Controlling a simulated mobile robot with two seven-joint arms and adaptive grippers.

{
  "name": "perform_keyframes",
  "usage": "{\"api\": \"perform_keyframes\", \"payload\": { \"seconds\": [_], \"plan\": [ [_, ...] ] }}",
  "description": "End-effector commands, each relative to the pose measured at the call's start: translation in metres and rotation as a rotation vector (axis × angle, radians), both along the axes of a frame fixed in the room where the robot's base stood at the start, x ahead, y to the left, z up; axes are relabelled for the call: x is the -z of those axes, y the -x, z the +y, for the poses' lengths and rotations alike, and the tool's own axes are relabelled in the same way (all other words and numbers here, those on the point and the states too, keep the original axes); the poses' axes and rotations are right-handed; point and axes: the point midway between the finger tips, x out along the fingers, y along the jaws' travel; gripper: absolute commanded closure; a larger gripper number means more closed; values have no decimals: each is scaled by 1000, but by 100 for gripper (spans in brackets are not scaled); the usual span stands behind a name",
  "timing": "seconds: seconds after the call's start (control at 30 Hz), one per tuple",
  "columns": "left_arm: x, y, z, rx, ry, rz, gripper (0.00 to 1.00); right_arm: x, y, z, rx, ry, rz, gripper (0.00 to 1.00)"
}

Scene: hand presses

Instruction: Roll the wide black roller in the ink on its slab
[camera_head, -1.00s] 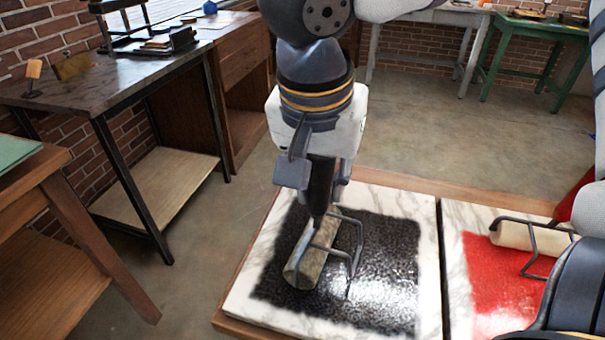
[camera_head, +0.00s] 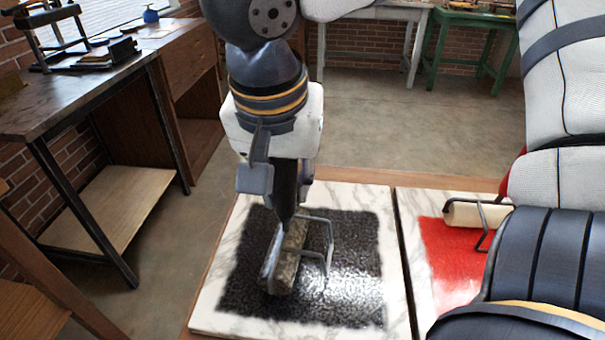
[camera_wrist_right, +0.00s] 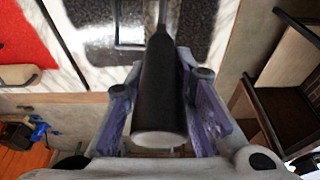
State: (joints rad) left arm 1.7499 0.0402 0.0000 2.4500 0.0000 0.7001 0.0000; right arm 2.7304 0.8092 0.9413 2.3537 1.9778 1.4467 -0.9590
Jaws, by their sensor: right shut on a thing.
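The wide roller (camera_head: 288,268) has a grey-brown, dark-speckled barrel in a bent metal frame, with a black handle (camera_wrist_right: 158,95). It lies over the left-middle part of the black ink patch (camera_head: 345,245) and appears to touch it. The ink covers most of a white marble slab (camera_head: 215,318). My right gripper (camera_head: 283,203) points down above the barrel, shut on the upright handle. The right wrist view shows the handle between its fingers, with the frame and black ink beyond. My left gripper is not in view.
A second marble slab with red ink (camera_head: 450,262) and a cream roller (camera_head: 475,214) lies to the right. My own arm links cover part of it. A dark-topped workbench (camera_head: 60,105) stands at the left. Open floor lies behind the slabs.

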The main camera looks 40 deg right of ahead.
Motion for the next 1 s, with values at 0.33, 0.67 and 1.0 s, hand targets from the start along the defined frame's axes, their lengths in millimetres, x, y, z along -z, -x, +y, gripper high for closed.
{"api": "perform_keyframes", "payload": {
  "seconds": [0.33,0.67,1.0],
  "plan": [
    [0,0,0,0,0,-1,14,-1,-16,15,-1,-1,1,100],
    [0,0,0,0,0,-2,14,-1,-35,31,-1,-3,-1,100],
    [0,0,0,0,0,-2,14,0,-57,50,-2,-2,-1,100]
  ]
}}
